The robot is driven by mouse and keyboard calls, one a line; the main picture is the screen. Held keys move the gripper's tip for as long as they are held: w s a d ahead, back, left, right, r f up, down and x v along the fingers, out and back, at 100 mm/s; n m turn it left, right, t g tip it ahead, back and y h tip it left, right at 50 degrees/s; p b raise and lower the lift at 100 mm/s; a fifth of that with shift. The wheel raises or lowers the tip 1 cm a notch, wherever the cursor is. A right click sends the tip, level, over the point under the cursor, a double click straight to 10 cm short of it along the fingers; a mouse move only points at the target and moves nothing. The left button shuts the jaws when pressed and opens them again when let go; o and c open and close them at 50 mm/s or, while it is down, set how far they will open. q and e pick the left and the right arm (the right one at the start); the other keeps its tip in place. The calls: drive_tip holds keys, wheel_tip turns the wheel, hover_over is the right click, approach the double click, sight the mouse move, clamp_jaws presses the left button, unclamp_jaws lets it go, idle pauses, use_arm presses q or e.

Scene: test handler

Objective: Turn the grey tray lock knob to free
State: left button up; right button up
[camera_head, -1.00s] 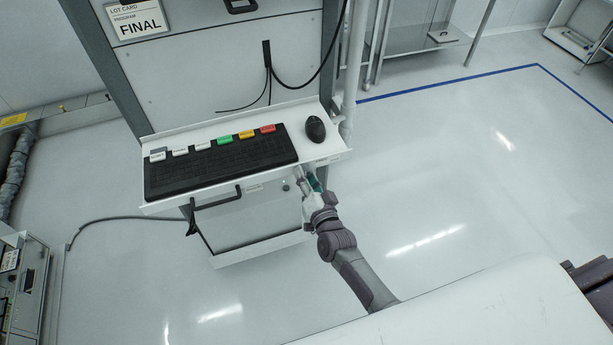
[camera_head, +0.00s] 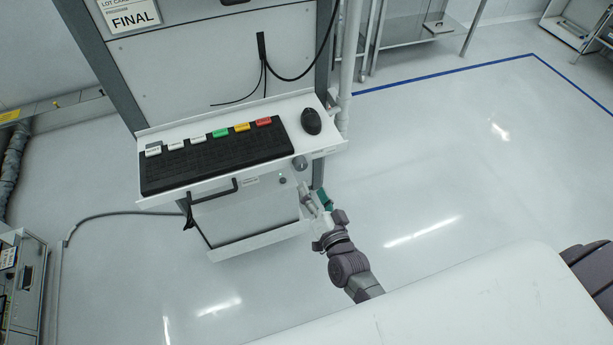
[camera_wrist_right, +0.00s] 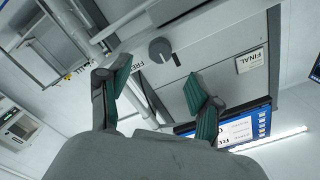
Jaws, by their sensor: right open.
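The grey lock knob (camera_head: 300,162) sits on the front of the white tray unit, just under the right end of the keyboard shelf. In the right wrist view the round knob (camera_wrist_right: 160,48) shows with a dark bar pointing down and right. A partly hidden label starting "FRE" is below and left of it. My right gripper (camera_head: 314,193) is open and empty, below the knob and apart from it. Its two green-padded fingers (camera_wrist_right: 158,78) are spread, with the knob beyond the gap between them. My left gripper is not in view.
The shelf (camera_head: 325,143) above holds a black keyboard (camera_head: 215,158) with coloured tags and a mouse (camera_head: 311,121). A black handle (camera_head: 215,194) juts from the unit's front. A pale vertical pipe (camera_head: 347,70) stands at right. The floor to the right is clear.

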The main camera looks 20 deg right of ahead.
drive_tip(key=s, duration=0.4)
drive_tip(key=shift+d, duration=0.1)
idle(0.3)
drive_tip(key=s+f+n+g, duration=0.25)
drive_tip(key=s+f, duration=0.25)
drive_tip(key=f, duration=0.4)
drive_tip(key=s+f+n+g+y, duration=0.15)
drive_tip(key=s+f+g, duration=0.25)
drive_tip(key=f, duration=0.5)
drive_tip(key=s+f+n+g+h, duration=0.1)
drive_tip(key=s+f+n+g, duration=0.15)
drive_tip(key=s+f, duration=0.4)
drive_tip(key=s+d+f+n+g, duration=0.2)
drive_tip(key=s+f, duration=0.5)
drive_tip(key=s, duration=0.4)
drive_tip(key=s+d+f+n+g+h, duration=0.1)
drive_tip(key=s+d+f+g, duration=0.3)
drive_tip(key=s, duration=0.7)
wheel_tip(320, 180, down, 3)
drive_tip(key=shift+s+f+n+g, duration=0.2)
drive_tip(key=shift+n+g, duration=0.55)
drive_tip(key=shift+g, duration=0.25)
